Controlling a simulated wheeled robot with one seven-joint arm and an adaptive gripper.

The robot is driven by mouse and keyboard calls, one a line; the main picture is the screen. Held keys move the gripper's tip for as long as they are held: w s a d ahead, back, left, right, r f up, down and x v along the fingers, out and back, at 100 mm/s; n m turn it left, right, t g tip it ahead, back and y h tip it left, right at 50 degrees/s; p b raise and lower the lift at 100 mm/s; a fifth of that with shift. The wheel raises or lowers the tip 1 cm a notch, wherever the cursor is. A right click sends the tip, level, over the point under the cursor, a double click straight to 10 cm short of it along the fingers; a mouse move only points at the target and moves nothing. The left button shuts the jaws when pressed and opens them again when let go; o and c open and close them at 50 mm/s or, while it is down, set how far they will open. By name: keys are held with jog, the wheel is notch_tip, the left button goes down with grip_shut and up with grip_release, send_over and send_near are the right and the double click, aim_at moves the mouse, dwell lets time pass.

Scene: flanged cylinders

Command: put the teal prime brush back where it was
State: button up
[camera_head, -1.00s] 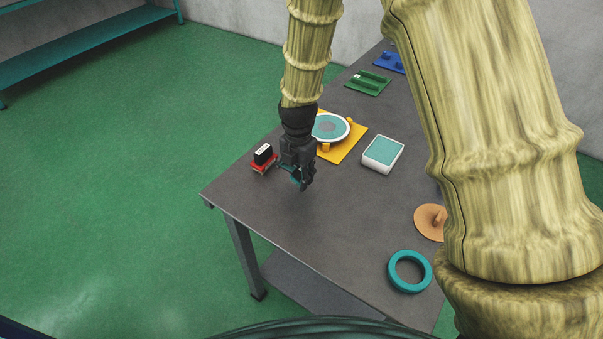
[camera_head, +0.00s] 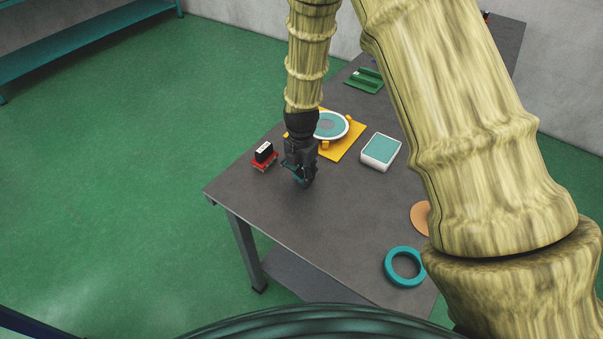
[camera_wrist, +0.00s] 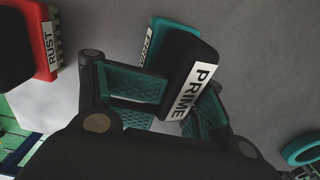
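The teal prime brush (camera_wrist: 185,62) has a black grip with a white PRIME label and a teal base. It shows in the wrist view between the teal-padded fingers of my gripper (camera_wrist: 190,103), which is shut on it. In the head view my gripper (camera_head: 301,181) points down over the near left part of the grey table (camera_head: 330,215). The brush is mostly hidden there, and I cannot tell whether it touches the table.
A red rust brush (camera_head: 264,157) stands just left of my gripper. Behind are a yellow plate (camera_head: 348,148) with a round disc (camera_head: 329,125) and a green block (camera_head: 366,79). A white-and-teal box (camera_head: 380,151), tan disc (camera_head: 420,217) and teal ring (camera_head: 404,266) lie right. The table's front-left area is clear.

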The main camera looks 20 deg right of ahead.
jog(key=o, duration=0.8)
jog(key=shift+f, duration=0.15)
jog(key=shift+c, duration=0.2)
jog(key=shift+f, duration=0.1)
jog(key=shift+f, duration=0.1)
jog(key=shift+a+r+b, duration=0.2)
jog(key=shift+r+b, duration=0.85)
jog(key=shift+r, duration=1.7)
jog(key=shift+a+r+b, duration=0.2)
jog(key=shift+r+b, duration=0.8)
jog(key=shift+r, duration=1.7)
jog(key=shift+w, duration=0.1)
